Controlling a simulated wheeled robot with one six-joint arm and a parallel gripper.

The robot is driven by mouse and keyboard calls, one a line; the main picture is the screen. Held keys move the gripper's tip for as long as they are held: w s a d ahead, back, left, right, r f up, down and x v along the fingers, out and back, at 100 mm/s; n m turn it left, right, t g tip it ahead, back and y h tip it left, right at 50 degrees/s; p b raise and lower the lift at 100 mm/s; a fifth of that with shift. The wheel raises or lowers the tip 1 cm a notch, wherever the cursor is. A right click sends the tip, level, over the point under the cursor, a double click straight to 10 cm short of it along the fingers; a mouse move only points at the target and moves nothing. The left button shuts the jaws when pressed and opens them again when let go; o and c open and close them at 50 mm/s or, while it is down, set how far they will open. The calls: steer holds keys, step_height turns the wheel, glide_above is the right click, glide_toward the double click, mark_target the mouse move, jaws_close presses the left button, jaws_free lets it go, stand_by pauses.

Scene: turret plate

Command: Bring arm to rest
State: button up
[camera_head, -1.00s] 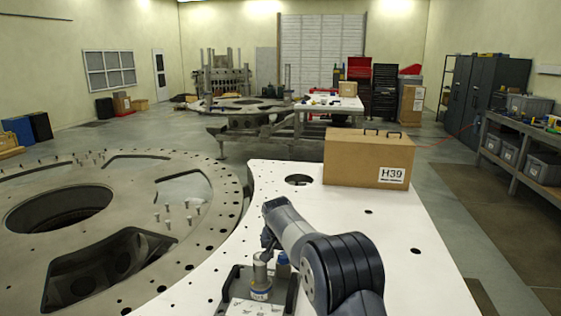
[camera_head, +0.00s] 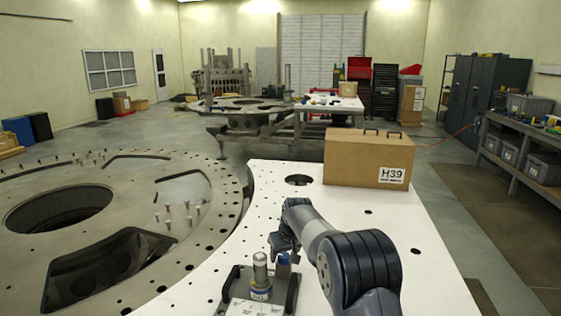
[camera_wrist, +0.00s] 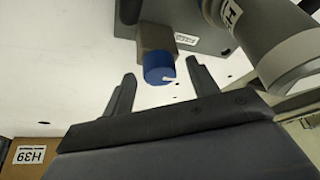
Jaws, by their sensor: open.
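My arm reaches over the white table (camera_head: 400,225) in the head view, bent at its thick dark joint. The blue cap (camera_wrist: 158,67) shows beyond and between the fingertips, and nothing is held. The large grey cylinder (camera_wrist: 265,40) stands to the right in that view. Whether a finger touches the holder cannot be told.
A brown box marked H39 (camera_head: 350,158) stands on the table's far part. The big round turret plate (camera_head: 40,245), with upright bolts (camera_head: 180,215), lies at the left. The table's right side is clear. A shelf with grey bins (camera_head: 510,150) is at the far right.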

steer(key=shift+n+g+y, duration=0.3)
steer(key=shift+n, duration=0.8)
steer(key=shift+v, duration=0.9)
steer(key=shift+d, duration=0.1)
